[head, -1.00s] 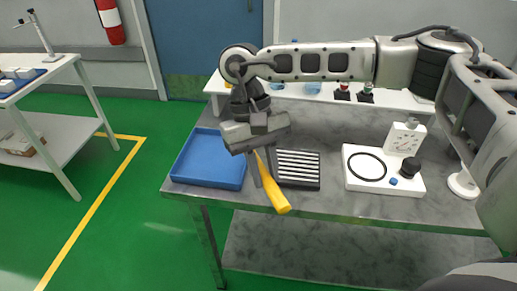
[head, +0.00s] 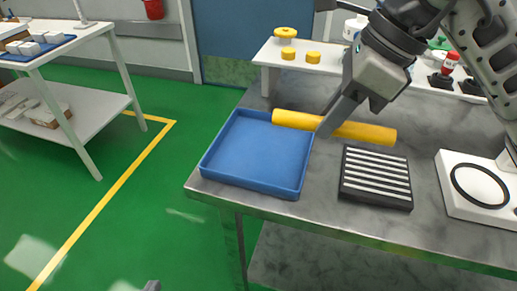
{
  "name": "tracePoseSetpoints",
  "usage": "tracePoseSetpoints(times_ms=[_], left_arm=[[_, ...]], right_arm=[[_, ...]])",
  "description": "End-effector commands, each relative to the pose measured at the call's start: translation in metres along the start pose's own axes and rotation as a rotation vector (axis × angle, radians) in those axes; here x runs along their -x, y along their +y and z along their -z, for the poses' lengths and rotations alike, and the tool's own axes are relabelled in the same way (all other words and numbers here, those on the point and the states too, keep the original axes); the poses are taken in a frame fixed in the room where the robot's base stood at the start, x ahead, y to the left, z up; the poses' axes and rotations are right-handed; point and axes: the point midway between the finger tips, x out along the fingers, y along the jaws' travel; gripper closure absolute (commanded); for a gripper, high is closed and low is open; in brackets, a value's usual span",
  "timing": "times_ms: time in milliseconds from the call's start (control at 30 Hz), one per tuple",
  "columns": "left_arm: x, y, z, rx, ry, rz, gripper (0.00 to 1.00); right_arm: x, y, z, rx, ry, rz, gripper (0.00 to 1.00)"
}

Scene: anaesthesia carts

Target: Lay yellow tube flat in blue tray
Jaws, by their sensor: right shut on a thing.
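The yellow tube (head: 362,131) is held by my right gripper (head: 328,122), which is shut on it. The tube lies roughly level across the picture. Its left end overlaps the back right corner of the blue tray (head: 253,188) in the head view, and its right part is over the table. I cannot tell its exact height. The blue tray is empty and sits at the table's left front corner. Only a small grey tip of my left gripper (head: 151,286) shows at the bottom edge, so its jaws are hidden.
A black ribbed block (head: 376,179) lies right of the tray. A white plate with a black ring (head: 480,188) is further right. A white raised shelf (head: 265,57) with yellow round pieces stands behind. A white side table (head: 95,88) is at the left, across green floor.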

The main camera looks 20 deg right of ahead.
Motion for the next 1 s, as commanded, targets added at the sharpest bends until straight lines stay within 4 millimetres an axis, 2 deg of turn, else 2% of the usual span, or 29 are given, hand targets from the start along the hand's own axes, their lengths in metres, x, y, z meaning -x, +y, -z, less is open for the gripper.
tracePoseSetpoints(times_ms=[167,433,500,633,1000], left_arm=[[0.002,0.001,0.003,0.002,-0.002,-0.001,1.0],[0.005,0.001,0.006,-0.005,-0.011,0.004,1.0],[0.004,0.0,0.004,-0.007,-0.012,0.005,1.0],[0.004,0.0,0.001,-0.008,-0.02,0.007,1.0],[0.003,-0.001,0.005,-0.012,-0.013,0.008,1.0]], right_arm=[[-0.018,-0.012,-0.018,-0.023,-0.001,0.001,1.0],[-0.067,-0.046,-0.061,-0.023,0.0,0.0,1.0],[-0.086,-0.053,-0.062,-0.024,0.001,0.001,1.0],[-0.109,-0.062,-0.068,-0.022,-0.001,0.003,1.0],[-0.141,-0.072,-0.072,-0.022,0.002,0.002,1.0]])
